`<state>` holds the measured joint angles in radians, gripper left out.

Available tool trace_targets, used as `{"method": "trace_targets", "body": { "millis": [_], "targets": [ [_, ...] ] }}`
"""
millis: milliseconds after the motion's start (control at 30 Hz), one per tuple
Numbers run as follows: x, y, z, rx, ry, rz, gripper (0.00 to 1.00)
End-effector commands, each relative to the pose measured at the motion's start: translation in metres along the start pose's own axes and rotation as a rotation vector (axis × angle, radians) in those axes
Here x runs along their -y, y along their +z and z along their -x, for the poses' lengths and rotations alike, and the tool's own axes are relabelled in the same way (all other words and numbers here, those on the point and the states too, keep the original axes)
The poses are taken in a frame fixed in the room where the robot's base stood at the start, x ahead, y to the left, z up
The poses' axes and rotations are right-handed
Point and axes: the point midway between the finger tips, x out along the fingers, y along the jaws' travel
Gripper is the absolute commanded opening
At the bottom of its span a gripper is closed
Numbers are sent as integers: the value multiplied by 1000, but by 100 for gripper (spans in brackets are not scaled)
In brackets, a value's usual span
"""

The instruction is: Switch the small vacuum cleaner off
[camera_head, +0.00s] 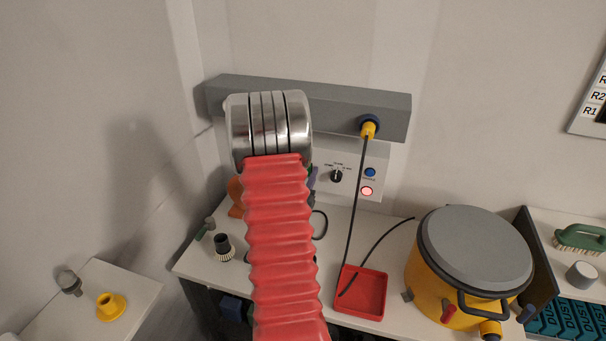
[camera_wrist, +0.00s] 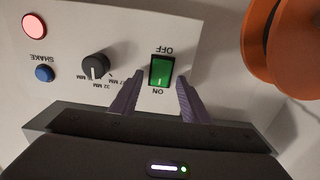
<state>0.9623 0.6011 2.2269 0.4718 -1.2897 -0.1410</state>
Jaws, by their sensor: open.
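A white control panel (camera_head: 349,160) stands on the bench under a grey rail. In the wrist view the panel (camera_wrist: 125,30) appears upside down, with a green rocker switch (camera_wrist: 161,68) marked ON and OFF, a black dial, a blue SHAKE button and a pale red light. I cannot tell which end of the rocker is pressed. My gripper (camera_wrist: 159,85) is open and empty, its purple fingers on either side of the switch's ON end. I cannot tell whether they touch the panel. In the head view my red-sleeved arm hides the switch. A yellow drum (camera_head: 427,277) with a grey lid stands at the right.
The grey rail (camera_head: 336,99) holds a yellow plug (camera_head: 368,130) with a hanging black cable. A red tray (camera_head: 361,293) is on the bench. An orange spool-like thing (camera_wrist: 259,40) is close beside the switch. A yellow cone-like part (camera_head: 111,306) sits on the left table.

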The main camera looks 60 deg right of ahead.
Motion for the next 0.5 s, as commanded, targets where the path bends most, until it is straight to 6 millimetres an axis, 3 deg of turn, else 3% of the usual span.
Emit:
{"method": "trace_targets", "body": {
  "millis": [167,500],
  "targets": [
    [0,0,0,0,0,0,42],
    [0,0,0,0,0,0,19]
  ]
}}
